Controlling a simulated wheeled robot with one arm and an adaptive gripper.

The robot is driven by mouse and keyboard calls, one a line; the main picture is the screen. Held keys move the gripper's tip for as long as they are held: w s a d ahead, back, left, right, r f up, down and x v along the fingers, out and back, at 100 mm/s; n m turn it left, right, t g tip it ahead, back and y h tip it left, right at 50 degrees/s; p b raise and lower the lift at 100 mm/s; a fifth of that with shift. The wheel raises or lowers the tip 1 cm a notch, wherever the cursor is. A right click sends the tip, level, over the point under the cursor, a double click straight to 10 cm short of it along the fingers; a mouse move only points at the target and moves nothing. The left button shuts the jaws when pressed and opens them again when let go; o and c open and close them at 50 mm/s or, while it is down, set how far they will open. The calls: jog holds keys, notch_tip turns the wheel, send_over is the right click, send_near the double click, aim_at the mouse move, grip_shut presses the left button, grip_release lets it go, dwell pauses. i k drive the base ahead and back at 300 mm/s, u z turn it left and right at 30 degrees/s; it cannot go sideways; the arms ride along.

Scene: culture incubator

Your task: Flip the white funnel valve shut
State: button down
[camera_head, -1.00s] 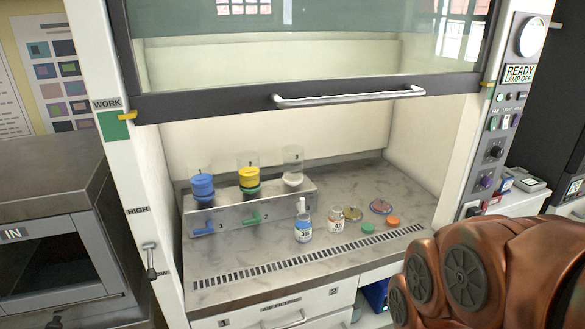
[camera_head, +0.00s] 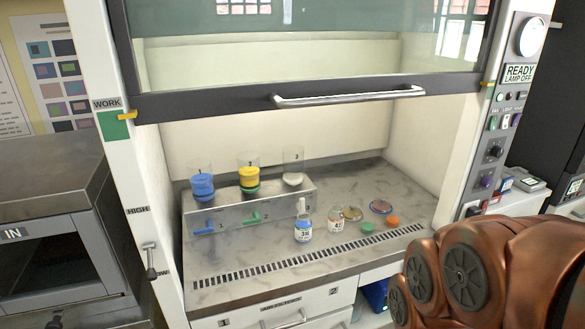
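The white funnel (camera_head: 293,178) is the rightmost of three clear-walled funnels, marked 3, on a grey stepped stand (camera_head: 228,213) inside the hood. A small white upright piece (camera_head: 302,205) shows at the stand's front below it and looks like its valve lever. Its lower end meets a blue-labelled bottle (camera_head: 303,230) in the picture, so its full shape is hidden. The blue lever (camera_head: 204,228) and green lever (camera_head: 252,217) lie roughly sideways. My gripper is out of view; only my copper-coloured arm shows at the lower right.
A second bottle (camera_head: 335,220), dishes (camera_head: 381,207) and green and orange caps (camera_head: 393,220) stand right of the stand. The raised sash with its handle (camera_head: 348,96) crosses above the opening. A slotted vent (camera_head: 310,257) runs along the front.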

aim_at(300, 206)
jog(key=z, duration=0.9)
jog(key=i, duration=0.8)
jog(key=u, duration=2.05)
